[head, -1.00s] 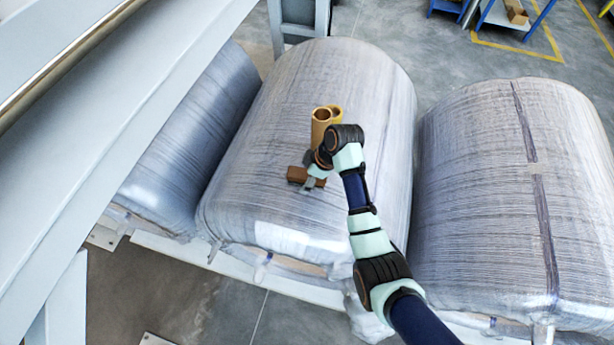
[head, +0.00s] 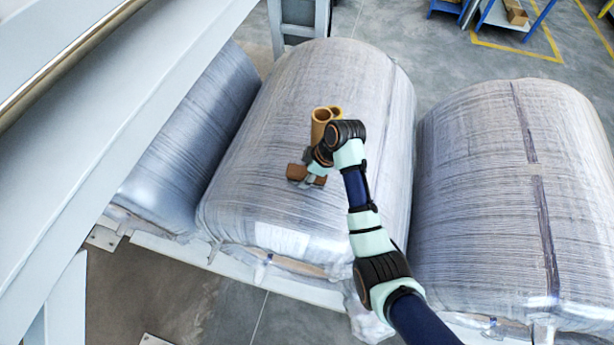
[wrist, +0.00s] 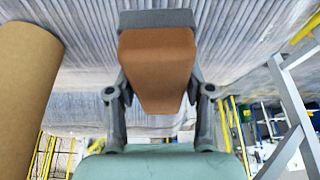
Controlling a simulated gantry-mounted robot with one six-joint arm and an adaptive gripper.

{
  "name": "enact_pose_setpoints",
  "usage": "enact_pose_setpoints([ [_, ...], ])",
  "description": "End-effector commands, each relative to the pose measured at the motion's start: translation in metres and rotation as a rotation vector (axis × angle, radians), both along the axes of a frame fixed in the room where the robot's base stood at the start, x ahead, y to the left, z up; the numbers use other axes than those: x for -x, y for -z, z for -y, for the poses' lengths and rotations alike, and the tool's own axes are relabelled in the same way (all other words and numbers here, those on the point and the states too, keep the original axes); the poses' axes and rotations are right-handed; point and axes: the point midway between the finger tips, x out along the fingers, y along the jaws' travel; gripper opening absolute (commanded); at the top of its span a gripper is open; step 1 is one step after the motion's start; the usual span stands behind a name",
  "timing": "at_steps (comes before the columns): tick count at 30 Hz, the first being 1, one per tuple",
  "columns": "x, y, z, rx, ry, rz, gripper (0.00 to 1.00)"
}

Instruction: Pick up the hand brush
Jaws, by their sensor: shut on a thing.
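The hand brush is a brown block with a grey edge. In the head view the hand brush (head: 296,172) is on or just above the top of the middle wrapped coil (head: 250,190); I cannot tell if they touch. In the wrist view the hand brush (wrist: 157,65) sits between the two grey fingers. My gripper (wrist: 158,90) is shut on it, one finger on each side. In the head view my gripper (head: 309,174) partly covers the brush.
Cardboard tubes (head: 320,125) stand just behind my gripper; one tube (wrist: 22,85) fills the left of the wrist view. Wrapped coils lie left (head: 190,140) and right (head: 500,200). A grey beam (head: 90,130) runs along the left.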

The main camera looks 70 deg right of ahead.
Motion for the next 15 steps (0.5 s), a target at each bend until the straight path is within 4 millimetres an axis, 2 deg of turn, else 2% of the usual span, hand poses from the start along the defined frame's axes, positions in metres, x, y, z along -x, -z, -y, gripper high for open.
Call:
enact_pose_setpoints([
  [8,-0.001,-0.096,0.001,0.007,0.0,0.005,0.13],
  [10,-0.001,-0.129,0.001,0.005,0.0,0.004,0.13],
  [12,0.0,-0.152,0.0,0.001,-0.001,0.001,0.13],
  [15,0.0,-0.171,0.0,0.0,0.0,0.0,0.13],
])
